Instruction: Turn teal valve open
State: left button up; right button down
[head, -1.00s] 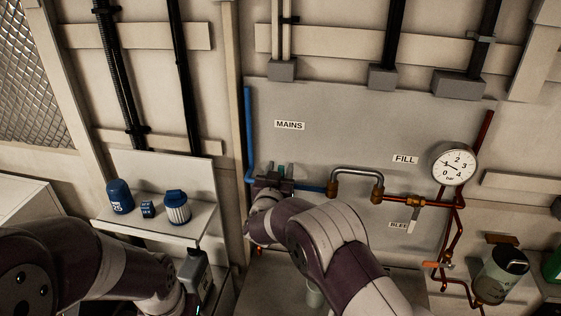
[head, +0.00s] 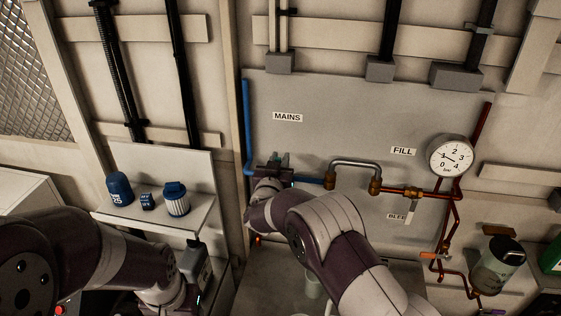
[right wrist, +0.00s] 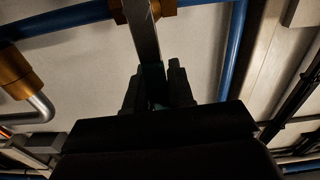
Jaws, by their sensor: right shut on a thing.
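The teal valve sits on the blue mains pipe below the MAINS label. Its teal grip (right wrist: 153,82) shows between the two dark fingers of my right gripper (right wrist: 160,90) in the right wrist view. A flat silver lever (right wrist: 142,35) runs from the brass valve body (right wrist: 162,8) down to that grip, crossing the line of the blue pipe. In the head view my right gripper (head: 272,168) is at the valve, shut on the handle and covering most of it. My left arm is at the lower left, and its fingers do not show.
A looped metal pipe (head: 355,163) and the brass fill valve (head: 413,192) lie right of my gripper. A round pressure gauge (head: 450,156) is farther right. A small shelf (head: 150,215) with blue-capped items stands at the left.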

jog(key=shift+w+a+f+n, duration=0.1)
jog(key=shift+a+f+n, duration=0.1)
jog(key=shift+a+n, duration=0.65)
jog(key=shift+w+a+f+n, duration=0.15)
jog(key=shift+a+n, duration=0.25)
jog(key=shift+n, duration=0.95)
jog(key=shift+w+a+f+n, duration=0.1)
jog(key=shift+a+f+n, duration=0.1)
jog(key=shift+a+n, duration=0.65)
jog(key=shift+d+n, duration=0.2)
jog(key=shift+n, duration=0.05)
jog(key=c, duration=1.1)
grip_release()
jog(key=shift+o, duration=0.2)
jog(key=shift+s, duration=0.1)
